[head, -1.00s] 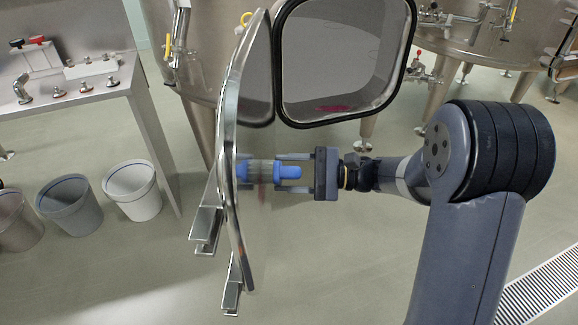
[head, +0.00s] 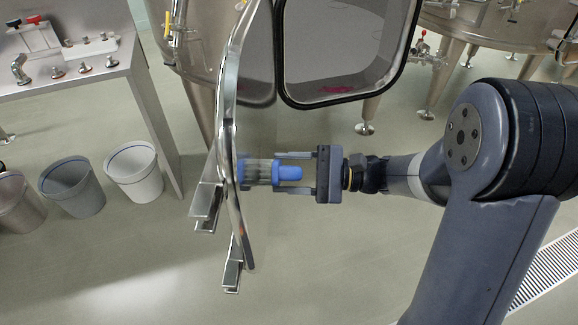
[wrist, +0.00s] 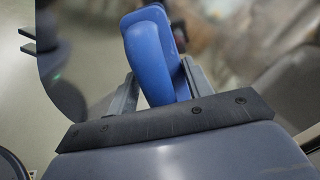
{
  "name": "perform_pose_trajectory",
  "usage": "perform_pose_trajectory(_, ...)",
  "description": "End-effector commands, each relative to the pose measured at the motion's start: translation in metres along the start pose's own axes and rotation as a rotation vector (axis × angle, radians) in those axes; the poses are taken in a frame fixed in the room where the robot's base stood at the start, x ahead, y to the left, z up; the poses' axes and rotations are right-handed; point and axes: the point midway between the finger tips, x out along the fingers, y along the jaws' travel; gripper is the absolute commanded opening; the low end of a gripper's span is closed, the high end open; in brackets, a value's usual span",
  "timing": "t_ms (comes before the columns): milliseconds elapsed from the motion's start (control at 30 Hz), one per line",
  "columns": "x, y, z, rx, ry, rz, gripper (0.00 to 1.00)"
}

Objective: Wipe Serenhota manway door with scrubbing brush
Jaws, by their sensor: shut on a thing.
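The manway door (head: 231,125) is a polished steel door that stands open and is seen nearly edge-on in the head view. Its mirror-like inner face is toward my gripper. My gripper (head: 287,172) is shut on the blue scrubbing brush (head: 290,173). The brush's pale bristle end points left and meets its own reflection, so it appears to touch the door's inner face. In the wrist view the blue brush (wrist: 150,55) stands between my gripper's fingers (wrist: 152,88); its bristles are hidden there.
The steel vat's dark-gasketed opening (head: 345,100) lies above and right of my gripper, with a reddish patch (head: 335,88) inside. A sink bench (head: 70,72) stands at left, with a white bin (head: 133,172) and a grey bin (head: 73,190) near it. A floor grating (head: 545,270) is at lower right.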

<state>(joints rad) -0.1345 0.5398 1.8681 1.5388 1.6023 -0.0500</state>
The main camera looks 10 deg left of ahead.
Motion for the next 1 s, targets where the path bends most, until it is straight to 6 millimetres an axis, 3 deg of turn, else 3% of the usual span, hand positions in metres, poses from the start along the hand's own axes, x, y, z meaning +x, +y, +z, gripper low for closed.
perform_pose_trajectory(433,0.001,0.022,0.022,0.000,-0.001,0.000,0.30)
perform_pose_trajectory(800,0.002,0.005,0.038,-0.001,-0.001,0.000,0.30)
perform_pose_trajectory(1000,0.003,0.001,0.034,-0.001,-0.001,0.000,0.30)
